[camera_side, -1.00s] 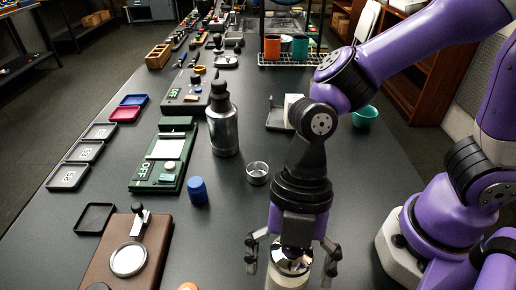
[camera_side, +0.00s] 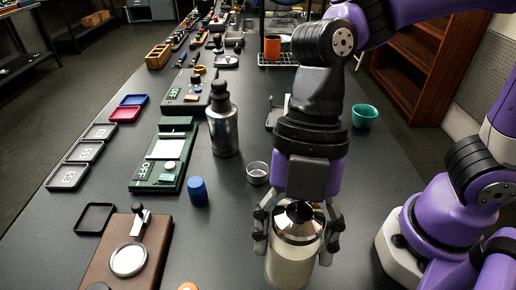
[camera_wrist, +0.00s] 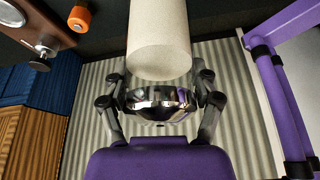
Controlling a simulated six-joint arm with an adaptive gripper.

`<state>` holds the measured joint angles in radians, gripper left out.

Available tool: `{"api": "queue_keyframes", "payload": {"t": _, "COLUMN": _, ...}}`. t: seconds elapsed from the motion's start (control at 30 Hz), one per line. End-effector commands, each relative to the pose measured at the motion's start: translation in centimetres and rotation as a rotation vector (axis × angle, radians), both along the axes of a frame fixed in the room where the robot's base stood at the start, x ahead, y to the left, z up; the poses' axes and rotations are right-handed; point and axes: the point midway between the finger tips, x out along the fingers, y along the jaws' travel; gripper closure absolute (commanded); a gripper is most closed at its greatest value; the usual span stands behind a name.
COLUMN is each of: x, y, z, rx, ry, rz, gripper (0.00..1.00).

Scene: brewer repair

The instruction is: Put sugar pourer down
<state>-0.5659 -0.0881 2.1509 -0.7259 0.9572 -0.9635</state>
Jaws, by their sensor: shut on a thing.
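The sugar pourer (camera_side: 291,264) has a cream-white body and a shiny domed metal top. It is near the front of the dark table in the side view, roughly upright. My gripper (camera_side: 298,234) is shut on it around the metal top, one finger on each side. In the wrist view the pourer (camera_wrist: 159,45) extends away between the fingers of my gripper (camera_wrist: 160,98). Its lower end is cut off by the side view's bottom edge, so I cannot tell there whether it touches the table.
A brown device with a round plate (camera_side: 129,259) stands at the left front. A blue cylinder (camera_side: 198,191), a small clear cup (camera_side: 257,173) and a metal bottle (camera_side: 222,125) stand behind the pourer to the left. A teal bowl (camera_side: 364,116) sits at right.

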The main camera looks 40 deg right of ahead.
Motion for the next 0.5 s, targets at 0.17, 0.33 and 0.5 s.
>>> {"api": "queue_keyframes", "payload": {"t": 0.17, "x": 1.0, "y": -0.6, "z": 2.2, "rx": 0.002, "ry": -0.003, "rz": -0.086, "gripper": 0.88}}
{"api": "queue_keyframes", "payload": {"t": 0.33, "x": 4.5, "y": -3.4, "z": 2.8, "rx": 0.002, "ry": -0.003, "rz": -0.43, "gripper": 0.88}}
{"api": "queue_keyframes", "payload": {"t": 0.5, "x": 8.9, "y": -9.3, "z": 3.0, "rx": 0.005, "ry": -0.007, "rz": -0.989, "gripper": 0.88}}
